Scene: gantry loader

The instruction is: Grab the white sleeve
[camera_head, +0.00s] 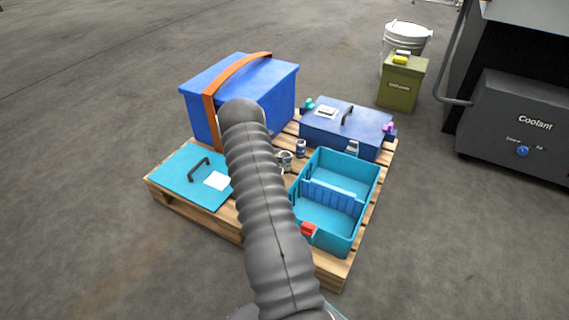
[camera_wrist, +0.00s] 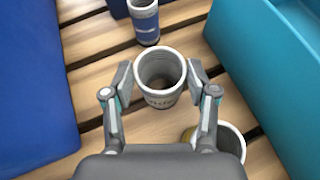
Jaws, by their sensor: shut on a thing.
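The white sleeve (camera_wrist: 160,99) is a short, hollow, pale cylinder with an open top and small dark lettering on its side. In the wrist view it stands upright between the two fingers of my gripper (camera_wrist: 160,80), which is shut on it from left and right. I cannot tell whether its base touches the slats. In the head view my arm hides most of my gripper, and which small cylinder beside the arm is the held one is unclear.
A blue-banded cylinder (camera_wrist: 146,24) stands just beyond the sleeve, and another open cylinder (camera_wrist: 232,141) is close at the lower right. A teal open bin (camera_head: 338,236), a large blue box (camera_head: 273,100) and a dark blue case (camera_head: 330,130) crowd the wooden pallet (camera_head: 196,219).

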